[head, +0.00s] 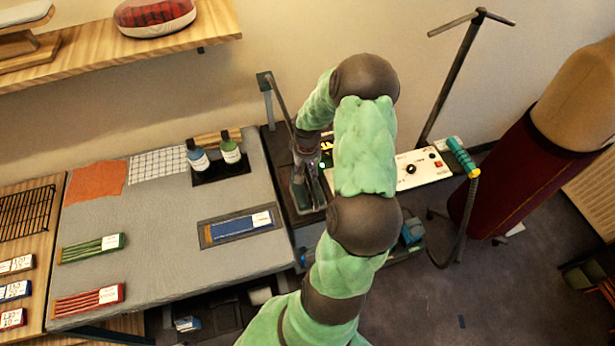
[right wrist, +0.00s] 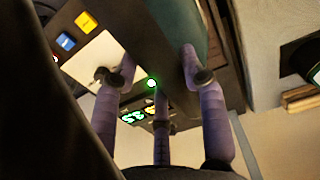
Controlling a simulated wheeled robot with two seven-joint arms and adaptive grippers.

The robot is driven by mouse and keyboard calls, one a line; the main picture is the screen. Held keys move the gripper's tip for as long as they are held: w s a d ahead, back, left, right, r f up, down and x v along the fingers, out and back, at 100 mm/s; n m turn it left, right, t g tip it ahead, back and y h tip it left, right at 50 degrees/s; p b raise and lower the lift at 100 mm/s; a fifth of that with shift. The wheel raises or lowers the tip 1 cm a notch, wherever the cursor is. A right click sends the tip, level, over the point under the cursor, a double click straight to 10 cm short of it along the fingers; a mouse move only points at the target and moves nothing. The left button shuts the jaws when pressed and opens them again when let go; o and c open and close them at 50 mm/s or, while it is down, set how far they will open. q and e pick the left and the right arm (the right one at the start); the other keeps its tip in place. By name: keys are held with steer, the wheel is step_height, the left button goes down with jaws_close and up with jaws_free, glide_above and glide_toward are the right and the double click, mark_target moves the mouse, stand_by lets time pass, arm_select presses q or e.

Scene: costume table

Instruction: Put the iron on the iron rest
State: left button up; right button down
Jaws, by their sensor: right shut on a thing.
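My right gripper (head: 308,158) points down at the right end of the grey ironing table, partly hidden behind my own arm. In the right wrist view its purple fingers (right wrist: 160,88) are closed around a dark body, which I take to be the iron (right wrist: 178,32). In the head view the iron (head: 302,196) shows as a dark grey-green shape just below the fingers, over a dark surface, which appears to be the iron rest (head: 274,150). I cannot tell whether the iron touches it. My left gripper is not in view.
A white control panel (head: 420,170) with knobs stands right of my arm, beside a teal-handled hose (head: 462,158) and a thin stand (head: 452,80). Two bottles (head: 229,150) stand at the back of the ironing table (head: 165,225). A dress form (head: 540,140) is at the right.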

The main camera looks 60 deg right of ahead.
steer(key=shift+w+d+f, duration=0.25)
steer(key=shift+d+f, duration=0.1)
step_height(320, 180, down, 3)
steer(key=shift+d+f, duration=0.1)
steer(key=shift+f, duration=0.1)
steer(key=c, duration=0.7)
jaws_free()
steer(key=shift+r, duration=0.2)
steer(key=r, duration=1.1)
steer(key=shift+a+r, duration=0.2)
steer(key=shift+r, duration=0.2)
